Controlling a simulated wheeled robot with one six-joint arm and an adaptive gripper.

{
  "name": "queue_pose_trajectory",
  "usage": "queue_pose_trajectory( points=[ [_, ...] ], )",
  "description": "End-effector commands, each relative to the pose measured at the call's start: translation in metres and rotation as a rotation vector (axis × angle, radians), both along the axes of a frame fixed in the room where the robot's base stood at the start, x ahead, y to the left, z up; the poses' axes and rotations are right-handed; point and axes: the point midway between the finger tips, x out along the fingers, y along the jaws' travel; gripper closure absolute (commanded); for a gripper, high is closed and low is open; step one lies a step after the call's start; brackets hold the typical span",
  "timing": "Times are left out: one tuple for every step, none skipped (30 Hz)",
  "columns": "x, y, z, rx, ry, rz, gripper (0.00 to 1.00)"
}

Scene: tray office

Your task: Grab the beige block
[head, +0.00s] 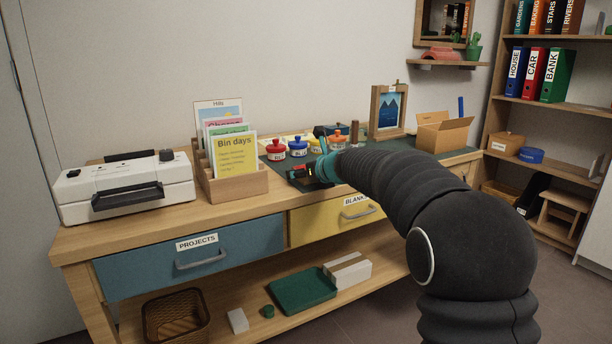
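A small pale, off-white block (237,320) stands on the lower shelf, between the wicker basket and a small green cylinder. It is the closest match I see to a beige block, though its exact colour is hard to tell. My arm reaches over the desk from the right. My gripper (308,176) is above the dark green desk mat, close to the colored jars and far above the pale block. Its fingers are small and dark against the mat, so I cannot tell whether they are open or hold anything.
The lower shelf also holds a wicker basket (176,318), a green cylinder (268,311), a green tray (302,291) and a long whitish box (350,272). Above it are a blue drawer (140,272) and a yellow drawer (312,224), both shut. A printer (125,190) and card rack (238,187) stand on the desk.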

Motion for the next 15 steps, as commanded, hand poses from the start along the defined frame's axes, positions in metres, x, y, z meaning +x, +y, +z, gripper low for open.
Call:
queue_pose_trajectory(
  points=[
    [-0.0001, -0.0001, 0.0, 0.0, 0.0, 0.0, 0.36],
    [-0.0001, -0.0001, 0.0, 0.0, 0.0, 0.0, 0.43],
    [-0.0001, -0.0001, -0.0001, 0.0, 0.0, 0.0, 0.53],
    [-0.0001, -0.0002, 0.0, 0.0, 0.0, 0.0, 0.61],
    [-0.0001, -0.0002, 0.0001, 0.0, 0.0, 0.0, 0.68],
    [-0.0001, -0.0002, 0.0001, 0.0, 0.0, 0.0, 0.78],
    [-0.0001, -0.0003, 0.0, 0.0, 0.0, 0.0, 0.85],
    [-0.0001, -0.0003, 0.0, 0.0, 0.0, 0.0, 0.86],
    [-0.0002, -0.0004, 0.0002, 0.0, 0.0, 0.0, 0.86],
    [-0.0001, -0.0004, 0.0002, 0.0, 0.0, 0.0, 0.86],
    [-0.0001, -0.0004, 0.0002, 0.0, 0.0, 0.0, 0.86],
    [-0.0001, -0.0004, 0.0002, 0.0, 0.0, -0.001, 0.86],
    [-0.0001, -0.0004, 0.0002, 0.0, 0.0, -0.001, 0.86],
    [-0.0001, -0.0005, 0.0002, 0.0, 0.0, -0.001, 0.86],
    [-0.0001, -0.0006, 0.0006, 0.0, 0.0, -0.001, 0.86]
  ],
)
